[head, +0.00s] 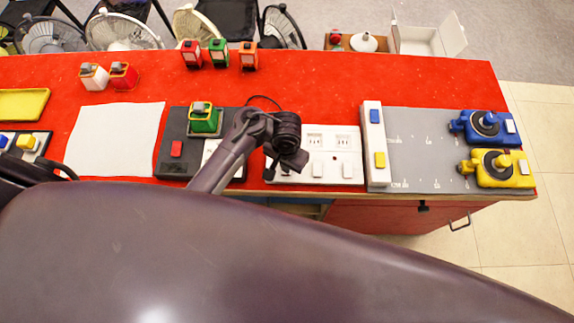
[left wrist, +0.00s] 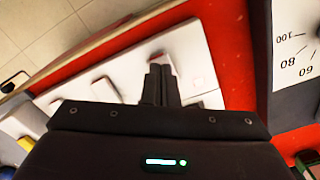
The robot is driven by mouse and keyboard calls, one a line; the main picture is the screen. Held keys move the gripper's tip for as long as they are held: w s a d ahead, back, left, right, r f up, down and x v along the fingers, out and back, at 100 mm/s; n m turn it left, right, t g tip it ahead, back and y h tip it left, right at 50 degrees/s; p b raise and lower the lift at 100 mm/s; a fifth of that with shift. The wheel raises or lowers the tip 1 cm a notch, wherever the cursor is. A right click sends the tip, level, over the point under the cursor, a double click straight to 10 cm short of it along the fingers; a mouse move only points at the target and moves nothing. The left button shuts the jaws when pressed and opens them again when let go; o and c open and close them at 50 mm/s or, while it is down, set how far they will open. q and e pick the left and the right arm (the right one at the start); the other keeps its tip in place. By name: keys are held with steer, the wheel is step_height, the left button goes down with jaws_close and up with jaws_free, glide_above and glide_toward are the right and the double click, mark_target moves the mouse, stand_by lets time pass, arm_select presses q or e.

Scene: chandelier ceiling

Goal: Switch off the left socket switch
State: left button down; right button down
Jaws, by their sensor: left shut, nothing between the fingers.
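The white socket panel (head: 330,175) lies on the red table near its front edge, with two outlets and white switches below them. The right switch (head: 347,170) and the left switch (head: 317,169) show in the head view. My left gripper (head: 297,160) is over the left part of the panel, close to the left switch. In the left wrist view, its fingers (left wrist: 160,84) are together and empty, pointing at the panel (left wrist: 190,45). A rocker with a reddish edge (left wrist: 158,57) shows just beyond the fingertips, partly hidden by them. I cannot tell whether they touch. My right gripper is out of view.
A dark box with a green device (head: 204,119) and a red button (head: 177,149) stands left of the panel. A white block with blue and yellow buttons (head: 374,140) borders its right side. Blue (head: 485,126) and yellow (head: 497,168) devices stand at far right.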

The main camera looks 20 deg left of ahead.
arm_select(q)
steer(key=shift+f+b, duration=0.45)
steer(key=shift+f, duration=0.15)
step_height(320, 180, up, 3)
steer(key=p, duration=0.3)
steer(key=shift+f, duration=0.15)
steer(key=shift+d, duration=0.1)
steer(key=shift+r, duration=2.15)
